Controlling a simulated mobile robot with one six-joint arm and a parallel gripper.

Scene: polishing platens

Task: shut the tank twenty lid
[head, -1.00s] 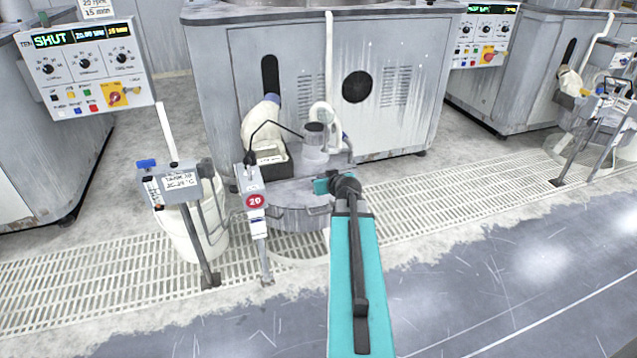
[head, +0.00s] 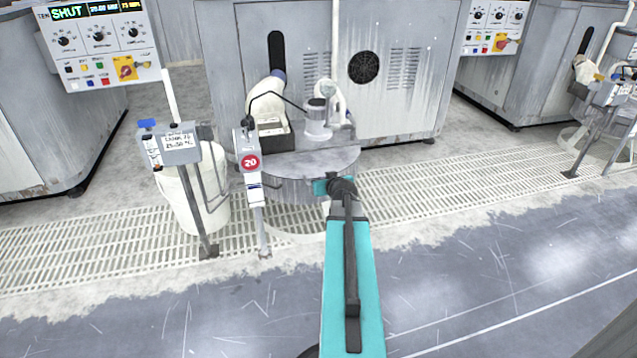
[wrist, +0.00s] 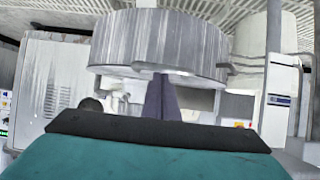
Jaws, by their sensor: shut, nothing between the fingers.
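Tank twenty (head: 285,190) is a round grey drum in front of the middle machine, marked by a red disc reading 20 (head: 250,162) on a post at its left. Its flat grey lid (head: 300,164) lies level across the top; I cannot tell whether it is fully seated. My gripper's fingers are hidden in the head view, with the wrist at the tank's right front. In the wrist view, which looks inverted, the drum wall (wrist: 190,45) fills the upper middle. My gripper (wrist: 161,80) is shut and empty, its fingertips overlapping the drum's rim; contact is unclear.
The floor at front right (head: 500,260) is free.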

